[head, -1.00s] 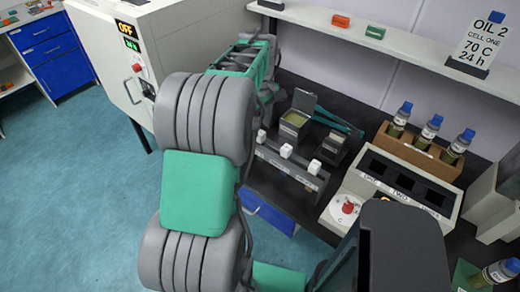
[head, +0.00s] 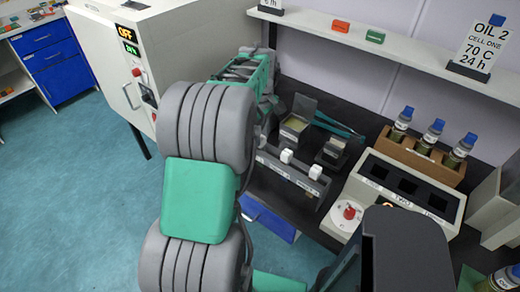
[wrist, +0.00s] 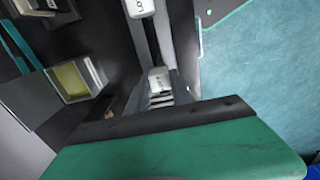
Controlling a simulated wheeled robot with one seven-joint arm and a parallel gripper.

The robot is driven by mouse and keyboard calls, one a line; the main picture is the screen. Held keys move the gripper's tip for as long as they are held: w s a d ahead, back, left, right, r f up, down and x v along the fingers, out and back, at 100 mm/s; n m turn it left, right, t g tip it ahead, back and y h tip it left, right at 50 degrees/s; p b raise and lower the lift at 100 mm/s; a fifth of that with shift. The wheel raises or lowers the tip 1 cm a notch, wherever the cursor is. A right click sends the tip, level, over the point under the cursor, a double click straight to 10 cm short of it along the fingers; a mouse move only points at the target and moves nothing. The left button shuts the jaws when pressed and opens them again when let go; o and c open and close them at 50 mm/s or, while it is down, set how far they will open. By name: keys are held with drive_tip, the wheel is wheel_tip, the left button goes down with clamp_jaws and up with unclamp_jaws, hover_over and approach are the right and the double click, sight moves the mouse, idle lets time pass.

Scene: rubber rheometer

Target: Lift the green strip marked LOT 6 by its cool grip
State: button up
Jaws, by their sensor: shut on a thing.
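In the wrist view my gripper (wrist: 160,92) is shut on a white grip (wrist: 159,77) whose label starts with LOT; its number is too small to read. Its strip is hidden below the grip, so I cannot see its colour. A second white grip (wrist: 139,8) stands beyond it, apart from my jaws. In the head view two white grips (head: 286,156) and (head: 315,171) stand in the dark grey rack (head: 298,185). My arm hides my fingertips and the held grip there.
An open tin (head: 293,127) with yellowish contents stands behind the rack, with another tin (head: 331,152) and teal tongs (head: 338,125). A white instrument (head: 362,193) with dark wells, a bottle crate (head: 415,153) and a shelf (head: 420,62) are to the right. An oven (head: 110,55) stands left.

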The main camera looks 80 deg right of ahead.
clamp_jaws()
wheel_tip(320, 180, up, 12)
drive_tip(key=p, duration=0.8)
drive_tip(key=shift+s+f, duration=0.1)
